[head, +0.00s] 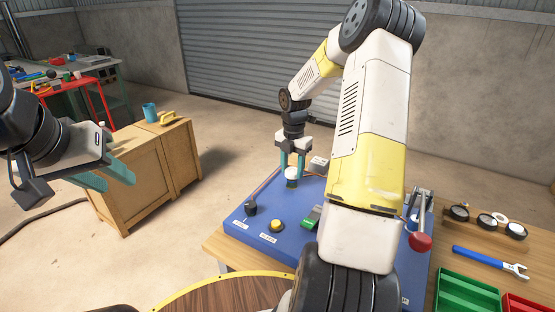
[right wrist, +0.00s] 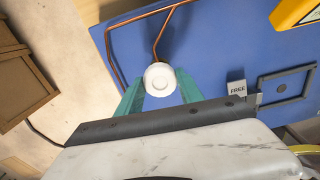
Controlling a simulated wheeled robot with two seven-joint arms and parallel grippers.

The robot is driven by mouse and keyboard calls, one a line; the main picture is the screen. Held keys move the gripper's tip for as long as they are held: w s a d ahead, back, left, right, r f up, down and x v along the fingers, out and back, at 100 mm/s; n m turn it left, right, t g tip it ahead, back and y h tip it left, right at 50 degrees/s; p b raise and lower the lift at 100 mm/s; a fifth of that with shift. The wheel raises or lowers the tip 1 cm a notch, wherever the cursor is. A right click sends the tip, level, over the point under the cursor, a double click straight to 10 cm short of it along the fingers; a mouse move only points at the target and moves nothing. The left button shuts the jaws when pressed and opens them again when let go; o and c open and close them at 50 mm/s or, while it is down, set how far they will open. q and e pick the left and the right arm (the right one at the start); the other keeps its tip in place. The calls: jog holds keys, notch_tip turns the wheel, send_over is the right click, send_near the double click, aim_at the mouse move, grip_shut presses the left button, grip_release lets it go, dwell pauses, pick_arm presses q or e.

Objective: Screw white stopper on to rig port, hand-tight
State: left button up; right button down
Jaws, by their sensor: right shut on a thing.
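The white stopper (head: 292,173) is at the far part of the blue rig panel (head: 240,222), between the teal fingers of my right gripper (head: 293,166). In the right wrist view the stopper (right wrist: 160,78) shows as a round white cap, with the fingertips of my right gripper (right wrist: 160,87) on either side. It sits over the end of a copper pipe (right wrist: 158,42). The rig port is hidden beneath it, so I cannot tell how far the threads engage. My left gripper (head: 108,178) is open and empty, off to the left, away from the panel.
The panel carries a yellow button (head: 276,226), a black knob (head: 251,207) and a red-knobbed lever (head: 420,241). Gauges (head: 485,220), a blue wrench (head: 490,262) and a green bin (head: 468,292) lie right. A wooden cabinet (head: 150,175) stands left, with open floor between.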

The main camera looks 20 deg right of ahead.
jog(key=m, duration=0.9)
jog(key=shift+m, duration=0.4)
jog(key=c, duration=1.1)
grip_release()
jog(key=shift+m, duration=1.1)
jog(key=shift+c, duration=0.2)
jog(key=o, duration=0.5)
jog(key=shift+c, duration=0.2)
